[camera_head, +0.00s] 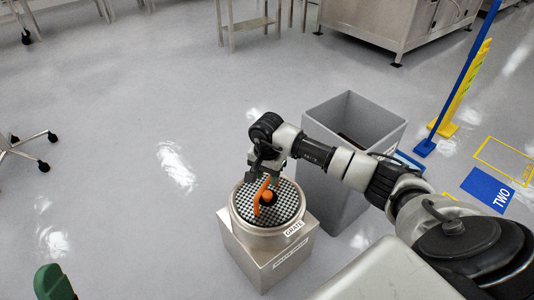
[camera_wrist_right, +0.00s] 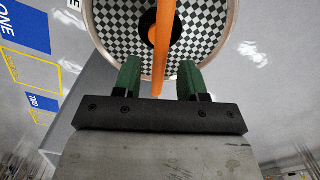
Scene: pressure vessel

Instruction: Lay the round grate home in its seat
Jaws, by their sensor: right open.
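The round grate (camera_head: 284,199) is a black-and-white checkered disc. It lies inside the pale round rim of the vessel (camera_head: 270,238), which carries a GRATE label. I cannot tell whether it sits flush. An orange handle (camera_head: 262,193) with a black hub crosses the grate. My right gripper (camera_head: 263,173) is above the grate, partly hidden by its own wrist. In the right wrist view its green fingers (camera_wrist_right: 158,80) are apart, one on each side of the handle's line (camera_wrist_right: 163,45), with nothing held. A green tip, apparently of my left gripper (camera_head: 54,283), shows at the bottom left.
The vessel stands on a metal box (camera_head: 272,270). A tall grey open bin (camera_head: 345,190) stands close behind it to the right. A blue post and yellow stand (camera_head: 455,95) are farther right, beside floor markings (camera_head: 488,190).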

